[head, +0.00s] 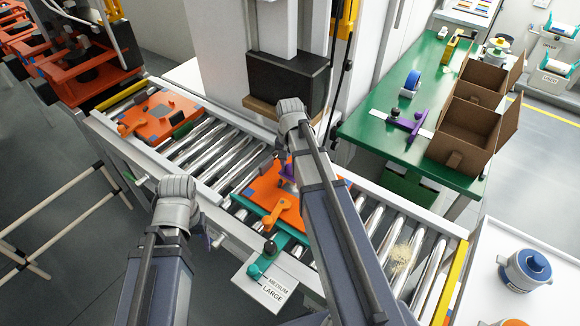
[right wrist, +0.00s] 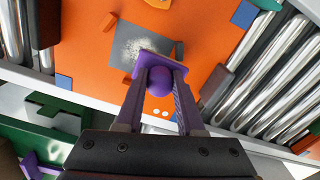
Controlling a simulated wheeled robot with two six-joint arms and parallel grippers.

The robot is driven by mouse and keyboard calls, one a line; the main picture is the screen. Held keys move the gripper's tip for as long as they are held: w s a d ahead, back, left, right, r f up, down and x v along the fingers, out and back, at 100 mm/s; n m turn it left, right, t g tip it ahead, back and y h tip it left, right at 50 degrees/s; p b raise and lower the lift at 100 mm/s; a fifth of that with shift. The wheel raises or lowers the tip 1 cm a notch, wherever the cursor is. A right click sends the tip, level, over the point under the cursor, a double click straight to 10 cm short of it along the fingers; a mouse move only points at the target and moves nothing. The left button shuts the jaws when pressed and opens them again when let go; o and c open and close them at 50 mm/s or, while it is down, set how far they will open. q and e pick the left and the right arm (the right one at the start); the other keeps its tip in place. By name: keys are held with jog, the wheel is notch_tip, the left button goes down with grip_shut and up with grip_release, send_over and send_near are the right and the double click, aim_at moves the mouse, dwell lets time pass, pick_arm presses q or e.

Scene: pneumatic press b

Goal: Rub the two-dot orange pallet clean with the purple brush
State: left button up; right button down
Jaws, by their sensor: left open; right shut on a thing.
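The two-dot orange pallet (head: 262,197) lies on the roller conveyor, partly covered by my right arm in the head view. In the right wrist view, the pallet (right wrist: 200,40) shows two white dots near its lower edge and pale dust (right wrist: 133,47) on and around a dark grey patch. My right gripper (right wrist: 159,90) is shut on the purple brush (right wrist: 160,66), held over the pallet between the dust and the dots. Whether the brush touches the surface is unclear. My left arm is at the lower left of the head view; its jaws do not show.
Another orange pallet (head: 160,112) lies at the conveyor's left end. Pale debris (head: 402,257) is on the right rollers. A dark press block (head: 288,82) stands behind. The green table (head: 372,128) holds cardboard boxes (head: 465,138) and a purple tool (head: 410,125).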

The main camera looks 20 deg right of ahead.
jog(key=shift+f, duration=0.2)
jog(key=s+d, duration=0.1)
jog(key=s, duration=0.2)
jog(key=shift+d+r, duration=0.1)
jog(key=shift+d, duration=0.3)
jog(key=shift+s, duration=0.1)
jog(key=shift+s+d, duration=0.45)
jog(key=shift+s, duration=0.3)
jog(key=shift+s+d, duration=0.45)
jog(key=shift+s, duration=0.25)
jog(key=shift+w+a+f+b, duration=0.15)
jog(key=shift+w+a, duration=0.3)
jog(key=shift+w, duration=0.35)
jog(key=shift+w+a+f+b, duration=0.15)
jog(key=shift+w+a, duration=0.3)
jog(key=shift+w, duration=0.3)
